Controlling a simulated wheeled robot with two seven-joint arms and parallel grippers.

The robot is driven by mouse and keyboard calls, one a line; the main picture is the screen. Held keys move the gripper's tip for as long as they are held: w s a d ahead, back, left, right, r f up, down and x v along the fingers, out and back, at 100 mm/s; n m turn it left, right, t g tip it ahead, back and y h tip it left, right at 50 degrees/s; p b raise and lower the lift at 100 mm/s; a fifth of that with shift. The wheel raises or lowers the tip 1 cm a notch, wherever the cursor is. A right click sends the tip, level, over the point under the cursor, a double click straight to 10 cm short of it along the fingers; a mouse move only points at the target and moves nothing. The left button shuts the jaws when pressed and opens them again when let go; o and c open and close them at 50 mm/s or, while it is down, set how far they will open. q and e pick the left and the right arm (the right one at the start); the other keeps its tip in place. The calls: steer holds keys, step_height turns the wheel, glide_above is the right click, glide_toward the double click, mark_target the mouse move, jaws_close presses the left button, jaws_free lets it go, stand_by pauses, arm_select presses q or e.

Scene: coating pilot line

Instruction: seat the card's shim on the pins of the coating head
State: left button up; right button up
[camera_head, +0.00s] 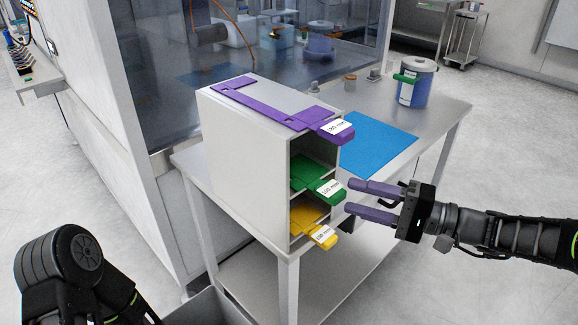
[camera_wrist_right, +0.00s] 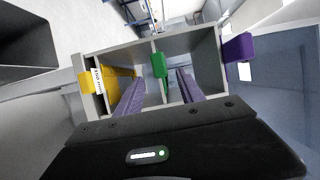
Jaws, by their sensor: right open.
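A grey shim rack (camera_head: 245,160) stands on a metal table. A purple shim (camera_head: 270,107) lies on its top, with its labelled tab over the front edge. A green shim (camera_head: 308,174) and a yellow shim (camera_head: 305,215) lie in separate slots below, tabs sticking out. The label print is too small to read surely. My right gripper (camera_head: 350,197) is open and empty just in front of the green tab. In the wrist view the green tab (camera_wrist_right: 158,65) shows between the fingers, with no visible grip. My left arm shows at lower left, its gripper out of view. I cannot make out the card or pins.
A blue mat (camera_head: 375,143) lies on the table right of the rack. A blue-and-white container (camera_head: 416,82) with a green part stands at the table's back right. A glazed enclosure (camera_head: 175,75) borders the table. Open floor lies to the right.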

mark_target(335, 191)
steer(key=p+x, duration=0.1)
steer(key=x, duration=0.4)
steer(key=shift+w+a+r, duration=0.1)
steer(key=shift+c, duration=0.4)
jaws_close()
stand_by(0.5)
